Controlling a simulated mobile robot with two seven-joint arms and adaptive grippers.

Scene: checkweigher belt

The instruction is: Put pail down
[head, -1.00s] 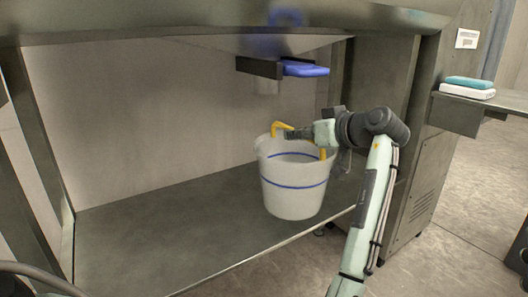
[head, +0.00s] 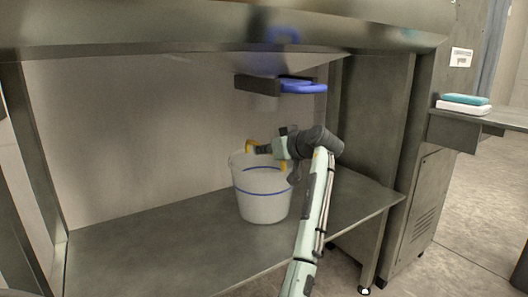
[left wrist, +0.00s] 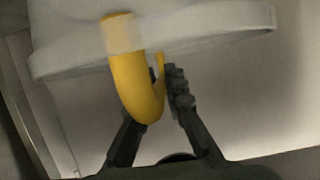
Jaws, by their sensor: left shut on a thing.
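The white pail (head: 263,203) with a blue band and yellow handle (head: 283,169) is upright over the lower grey shelf (head: 150,262) in the head view. I cannot tell whether its base touches the shelf. My left gripper (head: 264,149) is at the top of the pail, shut on the yellow handle. In the left wrist view the handle (left wrist: 137,82) passes between the fingers of the left gripper (left wrist: 155,92), below the pail's pale rim (left wrist: 215,32). The handle hides part of one finger. My right gripper is not in view.
A blue item (head: 302,87) sits on a dark bracket above the pail. A metal hood (head: 220,40) overhangs the shelf. A cabinet (head: 420,190) stands on the right. The shelf is bare left of the pail.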

